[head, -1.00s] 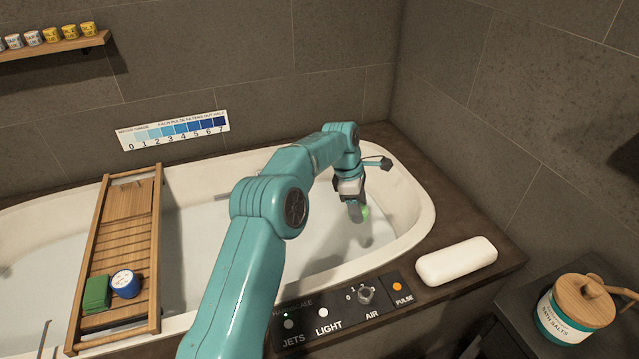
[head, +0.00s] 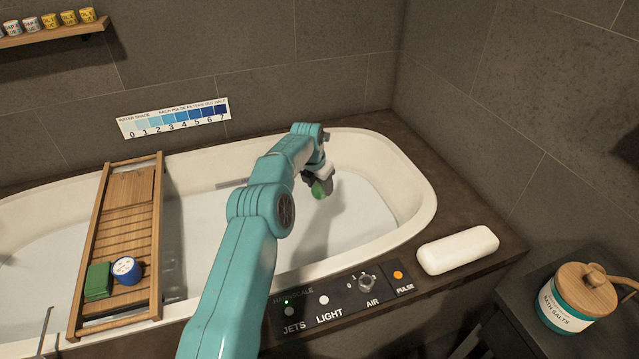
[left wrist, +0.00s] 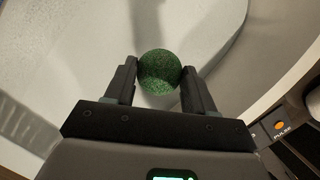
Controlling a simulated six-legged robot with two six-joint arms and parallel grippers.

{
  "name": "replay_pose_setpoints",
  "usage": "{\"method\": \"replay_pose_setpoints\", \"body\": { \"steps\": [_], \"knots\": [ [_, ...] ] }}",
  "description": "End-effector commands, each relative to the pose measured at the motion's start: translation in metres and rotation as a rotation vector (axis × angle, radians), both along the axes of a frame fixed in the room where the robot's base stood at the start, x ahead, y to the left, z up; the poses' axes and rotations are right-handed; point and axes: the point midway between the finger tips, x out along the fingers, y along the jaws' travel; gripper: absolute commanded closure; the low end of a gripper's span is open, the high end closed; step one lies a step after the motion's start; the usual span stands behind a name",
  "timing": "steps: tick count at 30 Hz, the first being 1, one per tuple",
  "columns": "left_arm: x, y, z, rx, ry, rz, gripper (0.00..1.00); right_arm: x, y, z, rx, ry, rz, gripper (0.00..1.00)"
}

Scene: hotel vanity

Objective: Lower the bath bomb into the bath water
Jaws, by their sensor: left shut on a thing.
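The green, speckled, round bath bomb (left wrist: 160,72) sits between the two fingers of my left gripper (left wrist: 160,84) in the left wrist view. In the head view the bath bomb (head: 319,189) shows below my left gripper (head: 318,178), over the right part of the bathtub (head: 424,205). My left gripper is shut on it. The pale bath water (head: 345,225) lies below. I cannot tell the exact gap between the bath bomb and the water. My right gripper is not in view.
A wooden bath tray (head: 128,220) spans the tub at left, with a green block (head: 98,281) and a blue-and-white tin (head: 126,270). A control panel (head: 345,300) and white pillow (head: 458,250) lie on the front rim. A bath salts jar (head: 566,312) stands at right.

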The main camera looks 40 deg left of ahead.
Motion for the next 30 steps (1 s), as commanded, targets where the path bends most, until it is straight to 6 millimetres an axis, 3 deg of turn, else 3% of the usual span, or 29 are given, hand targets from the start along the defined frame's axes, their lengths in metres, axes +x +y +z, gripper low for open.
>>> {"method": "replay_pose_setpoints", "body": {
  "steps": [1, 9, 30],
  "knots": [
    [0.000, 0.000, -0.014, 0.000, 0.000, 0.000, 0.77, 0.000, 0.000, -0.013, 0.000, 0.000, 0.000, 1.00],
    [0.000, 0.000, -0.049, 0.000, -0.001, -0.001, 0.77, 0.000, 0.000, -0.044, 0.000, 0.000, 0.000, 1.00],
    [0.000, 0.000, -0.139, -0.001, 0.001, -0.001, 0.77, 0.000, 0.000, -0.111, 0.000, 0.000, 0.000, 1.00]
  ]
}}
